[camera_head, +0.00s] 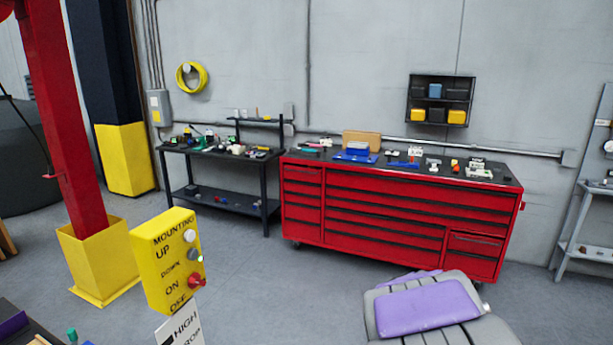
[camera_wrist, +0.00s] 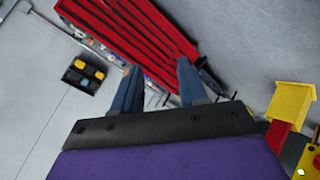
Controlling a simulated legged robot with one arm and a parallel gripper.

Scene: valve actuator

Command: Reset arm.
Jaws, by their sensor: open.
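My gripper (camera_wrist: 159,66) shows in the wrist view as two blue fingers set well apart on a dark bar, with a purple part of my arm below. It is open, and nothing is between the fingers. In the head view, a grey and purple part of my arm (camera_head: 428,307) shows at the bottom right; the fingers cannot be made out there. A yellow control box (camera_head: 165,262) stands at the lower left with mounting, up, down, on and off labels. It has a pale button, a grey button and a red knob. My gripper is apart from it.
A red tool cabinet (camera_head: 400,213) with small items stands at the wall. A black workbench (camera_head: 225,204) is to its left, and a wall bin rack (camera_head: 441,86) hangs above. A red post (camera_head: 65,130) with yellow base stands left. The grey floor between is clear.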

